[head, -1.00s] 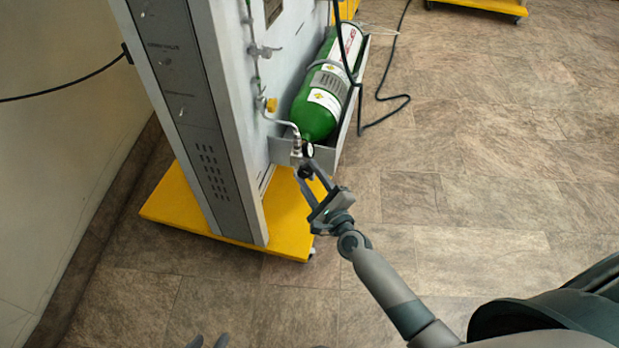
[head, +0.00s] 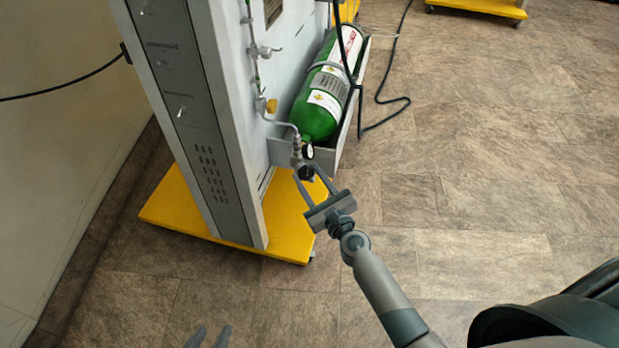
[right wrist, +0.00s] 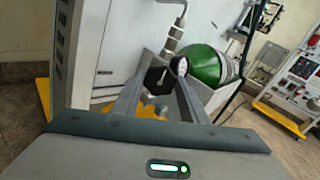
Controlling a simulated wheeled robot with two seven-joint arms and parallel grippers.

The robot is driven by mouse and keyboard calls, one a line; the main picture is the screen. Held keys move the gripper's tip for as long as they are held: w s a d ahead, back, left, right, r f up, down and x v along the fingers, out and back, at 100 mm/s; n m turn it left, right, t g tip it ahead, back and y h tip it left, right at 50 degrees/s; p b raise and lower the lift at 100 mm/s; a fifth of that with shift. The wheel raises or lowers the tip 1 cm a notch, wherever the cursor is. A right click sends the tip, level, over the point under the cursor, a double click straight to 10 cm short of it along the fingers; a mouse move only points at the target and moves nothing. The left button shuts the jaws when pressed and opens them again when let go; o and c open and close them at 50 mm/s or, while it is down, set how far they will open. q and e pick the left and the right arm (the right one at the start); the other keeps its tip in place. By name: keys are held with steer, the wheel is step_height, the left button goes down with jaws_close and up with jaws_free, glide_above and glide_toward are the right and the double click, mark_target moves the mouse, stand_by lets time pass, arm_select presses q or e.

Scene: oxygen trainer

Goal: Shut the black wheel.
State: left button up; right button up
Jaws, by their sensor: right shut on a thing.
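The black wheel (head: 305,173) sits low on the valve at the end of the green cylinder, just under a small round gauge (head: 308,152). In the right wrist view the wheel (right wrist: 157,79) shows as a dark disc with a pale mark, between the fingertips. My right gripper (head: 308,175) is shut on the wheel, one finger on each side; it also shows in the right wrist view (right wrist: 159,88).
The green cylinder (head: 318,116) lies in a grey tray (head: 346,132) beside the tall grey cabinet (head: 187,128) on a yellow base (head: 286,232). A metal pipe (head: 284,123) runs to the valve. A black hose (head: 381,98) trails on the floor.

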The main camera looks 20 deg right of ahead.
steer(key=shift+f, duration=0.1)
steer(key=o, duration=1)
steer(key=shift+o, duration=0.2)
steer(key=shift+s, duration=0.4)
arm_select(q)
steer(key=w+d+r+t+h+b, duration=0.1)
steer(key=w+d+r+t+b, duration=0.1)
steer(key=r+t, duration=0.2)
steer(key=w+d+r+t+h+b, duration=0.1)
steer(key=w+d+r+t, duration=0.1)
steer(key=r, duration=0.5)
steer(key=shift+w+r+m+t+b, duration=0.15)
steer(key=shift+w+m+t+b, duration=0.25)
steer(key=shift+t, duration=0.5)
arm_select(e)
steer(key=s+d, duration=0.2)
steer(key=s, duration=1.4)
steer(key=shift+s+d, duration=0.2)
steer(key=shift+s, duration=0.05)
arm_select(q)
steer(key=shift+w, duration=0.1)
